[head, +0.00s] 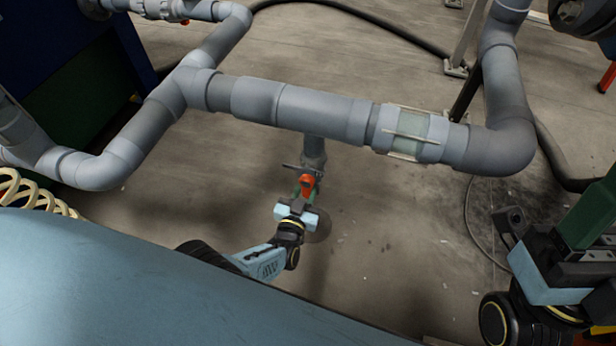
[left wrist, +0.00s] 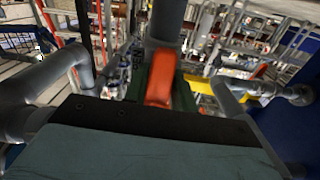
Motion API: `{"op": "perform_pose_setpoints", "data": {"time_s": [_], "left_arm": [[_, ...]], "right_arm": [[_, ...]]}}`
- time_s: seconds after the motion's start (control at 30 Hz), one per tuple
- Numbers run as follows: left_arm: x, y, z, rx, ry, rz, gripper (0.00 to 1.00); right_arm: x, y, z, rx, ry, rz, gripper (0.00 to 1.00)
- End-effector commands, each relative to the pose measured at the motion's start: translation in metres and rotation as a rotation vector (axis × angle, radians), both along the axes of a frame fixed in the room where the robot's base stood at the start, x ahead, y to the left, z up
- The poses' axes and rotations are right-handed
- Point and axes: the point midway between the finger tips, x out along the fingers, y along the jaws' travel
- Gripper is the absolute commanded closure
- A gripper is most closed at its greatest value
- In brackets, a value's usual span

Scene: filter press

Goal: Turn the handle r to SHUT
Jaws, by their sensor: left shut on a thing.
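The orange-red handle (head: 307,181) is on a valve on the grey pipe that drops from the middle of the horizontal pipe. My left gripper (head: 305,190) reaches it from below and is shut on it, with green fingers at its sides. In the left wrist view the orange handle (left wrist: 162,83) stands between the green fingers, just beyond the dark gripper body. The fingers and gripper hide part of the handle and valve, and no SHUT mark is readable. My right gripper (head: 590,215) is partly in view at the right edge, away from the valve; its opening cannot be told.
The grey horizontal pipe (head: 320,112) with a clear sight section (head: 411,133) runs above the valve. A pipe bend (head: 500,145) comes down at right. A dark hose (head: 365,18) lies on the concrete floor (head: 400,240). Floor around the valve is mostly clear.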

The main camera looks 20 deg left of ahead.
Motion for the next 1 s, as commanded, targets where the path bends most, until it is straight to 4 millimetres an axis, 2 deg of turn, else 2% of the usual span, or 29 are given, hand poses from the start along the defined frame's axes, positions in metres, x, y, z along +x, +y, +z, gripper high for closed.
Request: {"op": "perform_pose_setpoints", "data": {"time_s": [0.13,0.37,0.53,0.77,1.0], "left_arm": [[0.0,0.01,0.003,0.181,0.008,0.005,1.0],[0.001,0.017,0.006,0.338,0.015,0.008,1.0],[0.002,0.025,0.011,0.53,0.026,0.009,1.0],[0.004,0.03,0.016,0.675,0.032,0.012,1.0],[0.003,0.036,0.023,0.917,0.047,0.014,1.0]], "right_arm": [[0.0,0.0,0.002,0.0,0.0,0.0,0.38],[0.001,0.0,0.004,-0.001,0.001,-0.001,0.38],[0.001,0.0,0.009,-0.001,0.001,-0.001,0.38],[0.0,0.0,0.012,0.0,0.001,0.0,0.38],[0.0,0.0,0.019,0.0,0.0,0.0,0.38]]}}
